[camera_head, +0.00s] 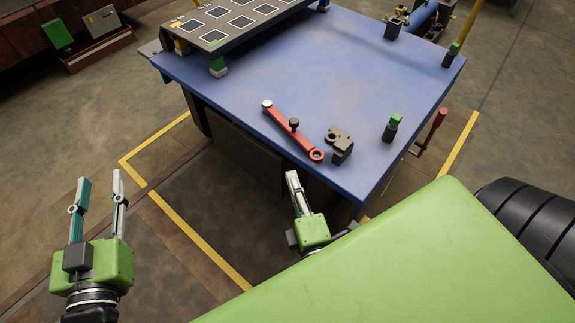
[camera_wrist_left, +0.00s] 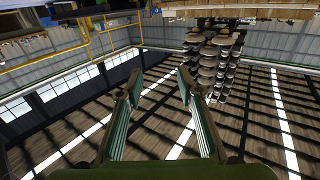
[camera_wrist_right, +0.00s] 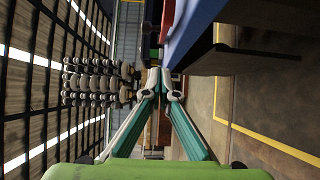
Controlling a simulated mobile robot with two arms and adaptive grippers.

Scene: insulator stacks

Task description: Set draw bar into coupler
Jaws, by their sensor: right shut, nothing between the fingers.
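The red draw bar (camera_head: 292,131) lies on the blue table, with a ring at its near end, a pale round end at its far end and a dark knob on its middle. The dark grey coupler (camera_head: 340,145) stands just right of the bar's ring end, apart from it. My left gripper (camera_head: 101,176) is open and empty, over the floor left of the table; its spread fingers also show in the left wrist view (camera_wrist_left: 159,77). My right gripper (camera_head: 292,174) is shut and empty just off the table's near edge; its fingertips meet in the right wrist view (camera_wrist_right: 160,80).
The blue table (camera_head: 300,60) has clear room behind the bar. A dark post with a green top (camera_head: 391,128) stands right of the coupler. A slanted panel with white-framed squares (camera_head: 235,22) is at the back left. A red-handled lever (camera_head: 432,131) is beside the right edge.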

